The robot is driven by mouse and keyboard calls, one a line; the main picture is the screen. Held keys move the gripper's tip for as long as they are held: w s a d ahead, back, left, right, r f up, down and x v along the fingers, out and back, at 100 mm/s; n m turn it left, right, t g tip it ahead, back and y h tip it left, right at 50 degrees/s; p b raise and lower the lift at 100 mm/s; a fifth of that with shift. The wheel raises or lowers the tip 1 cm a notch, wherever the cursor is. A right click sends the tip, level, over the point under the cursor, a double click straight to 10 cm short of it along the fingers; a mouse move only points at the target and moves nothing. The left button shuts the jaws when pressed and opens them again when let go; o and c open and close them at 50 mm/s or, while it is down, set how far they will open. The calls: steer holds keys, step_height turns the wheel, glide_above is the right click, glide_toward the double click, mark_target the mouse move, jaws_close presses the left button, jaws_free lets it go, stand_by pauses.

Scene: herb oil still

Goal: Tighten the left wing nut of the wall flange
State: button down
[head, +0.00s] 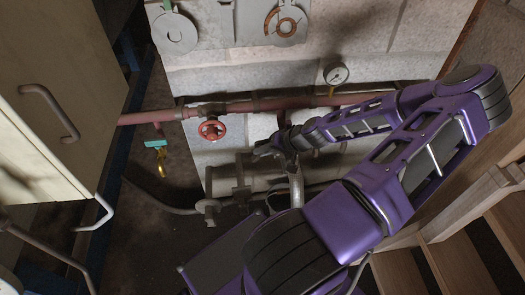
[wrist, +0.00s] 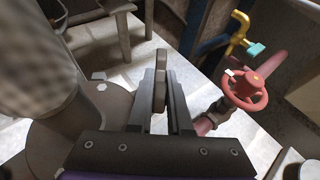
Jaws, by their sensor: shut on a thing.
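My gripper (wrist: 160,98) is shut on a thin, upright grey piece, the wing nut (wrist: 160,66), in the middle of the wrist view. The fingers stand on both sides of it. A round grey flange (wrist: 105,105) with pale bolt heads lies just left of the fingers, partly hidden by my gripper. In the head view my gripper (head: 268,149) reaches in over the grey horizontal pipe (head: 228,180) in front of the wall. The wing nut is too small and covered to make out there.
A red handwheel (head: 212,129) is close left of my gripper. A yellow valve with a teal handle (head: 155,144) hangs farther left. A red pipe (head: 260,104) and gauge (head: 336,74) are behind. A cabinet (head: 55,90) stands left, wooden steps (head: 470,215) right.

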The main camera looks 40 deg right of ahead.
steer(key=shift+f+t+y, duration=0.1)
steer(key=shift+t+y, duration=0.2)
steer(key=shift+y, duration=0.1)
stand_by(0.4)
steer(key=c, duration=0.8)
jaws_free()
steer(key=shift+c, duration=0.2)
steer(key=shift+s+d, duration=0.1)
steer(key=p+v, duration=0.2)
steer(key=v, duration=1.5)
steer(key=shift+s+p, duration=0.2)
steer(key=shift+p, duration=0.15)
steer(key=shift+d, duration=0.15)
steer(key=shift+c, duration=0.2)
